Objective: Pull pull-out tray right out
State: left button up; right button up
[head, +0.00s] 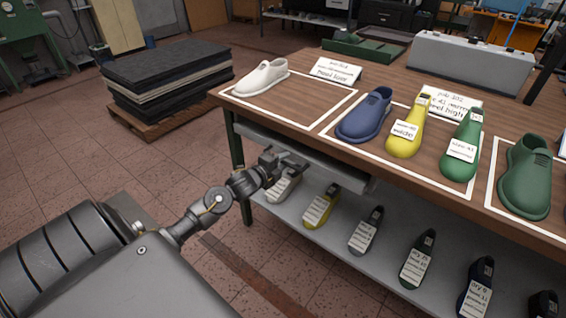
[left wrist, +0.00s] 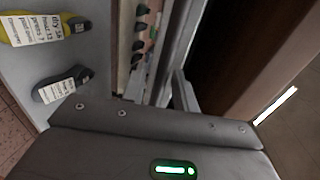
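The grey pull-out tray (head: 345,170) sits under the left part of the wooden tabletop, above the lower shelf. Only its front edge and a strip of its side show. My left gripper (head: 284,160) is at this front edge, its fingers close against it. In the left wrist view, a long grey edge (left wrist: 178,45) runs up to the left gripper's fingers (left wrist: 165,92). I cannot tell whether the fingers grip it or stand open around it. My right gripper is not in view.
The table (head: 318,95) bears a white shoe (head: 262,77), other shoes and lasts, cards and a grey case (head: 470,66). Labelled lasts stand on the lower shelf (head: 340,245), just below my left gripper. A pallet stack (head: 165,80) stands left. Floor before the table is free.

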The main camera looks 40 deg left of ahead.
pick_arm(q)
jog(key=shift+w, duration=0.1)
grip_shut()
dwell(0.3)
